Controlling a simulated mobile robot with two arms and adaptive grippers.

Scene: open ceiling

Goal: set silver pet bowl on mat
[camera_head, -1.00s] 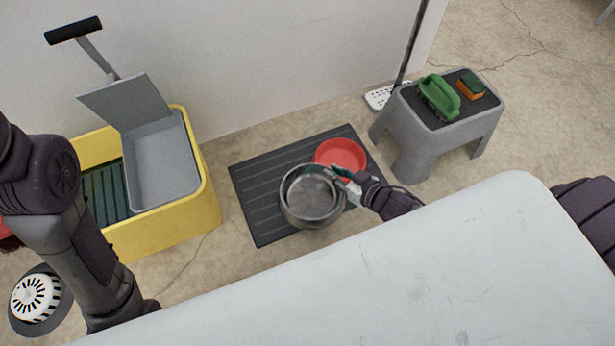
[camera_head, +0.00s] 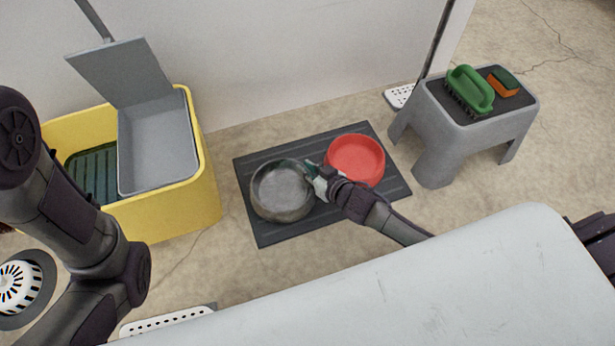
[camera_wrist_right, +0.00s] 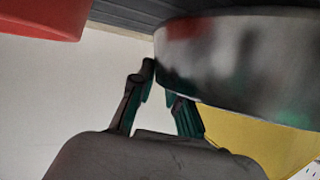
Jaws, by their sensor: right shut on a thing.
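The silver pet bowl (camera_head: 282,193) is upright over the left part of the dark ribbed mat (camera_head: 270,232). I cannot tell whether its base touches the mat. My right gripper (camera_head: 313,172) is shut on the bowl's right rim. In the right wrist view the bowl (camera_wrist_right: 235,60) fills the upper right, with my right gripper's fingers (camera_wrist_right: 165,95) at its edge. The mat (camera_wrist_right: 125,12) shows behind it. My left arm is at the left of the head view; its gripper is not in view.
A red bowl (camera_head: 356,160) sits on the mat's right part, close to my right gripper. A grey stool (camera_head: 435,150) with a green brush (camera_head: 470,88) and sponge (camera_head: 503,82) stands right. A white tabletop (camera_head: 400,300) is in front.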

